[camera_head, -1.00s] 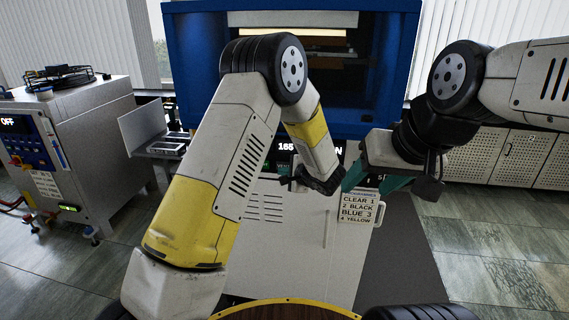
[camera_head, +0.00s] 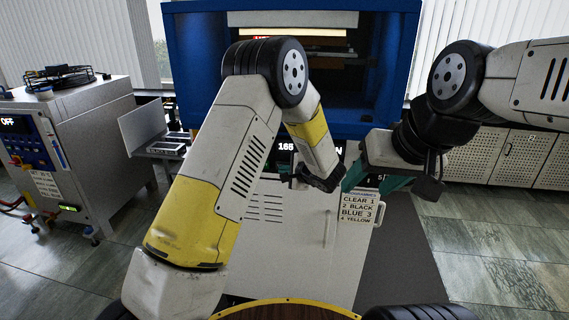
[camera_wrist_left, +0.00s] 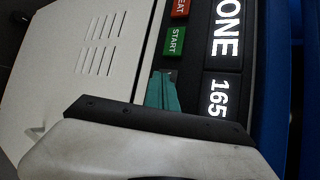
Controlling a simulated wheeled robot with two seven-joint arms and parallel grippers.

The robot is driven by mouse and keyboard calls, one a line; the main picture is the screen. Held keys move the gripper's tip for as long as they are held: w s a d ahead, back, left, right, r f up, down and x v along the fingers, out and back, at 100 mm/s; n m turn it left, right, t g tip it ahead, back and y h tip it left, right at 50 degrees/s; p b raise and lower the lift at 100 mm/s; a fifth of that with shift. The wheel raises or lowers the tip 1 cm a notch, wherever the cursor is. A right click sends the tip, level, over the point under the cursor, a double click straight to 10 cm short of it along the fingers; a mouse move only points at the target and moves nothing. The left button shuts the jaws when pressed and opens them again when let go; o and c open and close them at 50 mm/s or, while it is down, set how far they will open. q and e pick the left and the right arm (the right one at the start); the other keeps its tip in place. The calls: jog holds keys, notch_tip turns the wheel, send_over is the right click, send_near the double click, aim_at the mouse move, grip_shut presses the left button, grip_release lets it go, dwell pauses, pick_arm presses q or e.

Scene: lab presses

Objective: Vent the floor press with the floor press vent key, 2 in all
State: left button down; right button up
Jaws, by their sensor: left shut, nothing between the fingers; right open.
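The floor press (camera_head: 183,60) is a blue frame with an open window above a white cabinet (camera_head: 300,235). Its dark control panel (camera_wrist_left: 195,80) shows lit "ONE" and "165", a green START key (camera_wrist_left: 174,41) and a red key (camera_wrist_left: 181,8) marked "EAT". My left gripper (camera_head: 284,176) is at the panel. In the left wrist view its teal fingers (camera_wrist_left: 163,92) are together and empty, right beside the START key. They cover part of the panel; I cannot make out the vent key or any contact. My right gripper (camera_head: 372,180) is open and empty at the panel's right side.
A label listing programmes (camera_head: 357,208) is on the cabinet front. Perforated white cabinets (camera_head: 510,155) line the right wall. Floor at the right is clear.

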pick_arm(q)
jog(key=shift+w, duration=0.2)
jog(key=shift+s, duration=0.15)
dwell(0.4)
jog(key=shift+s+a, duration=0.1)
jog(key=shift+s, duration=0.55)
jog(key=shift+s+a, duration=0.2)
jog(key=shift+s, duration=1.05)
jog(key=shift+s+a, duration=0.2)
jog(key=shift+s, duration=1)
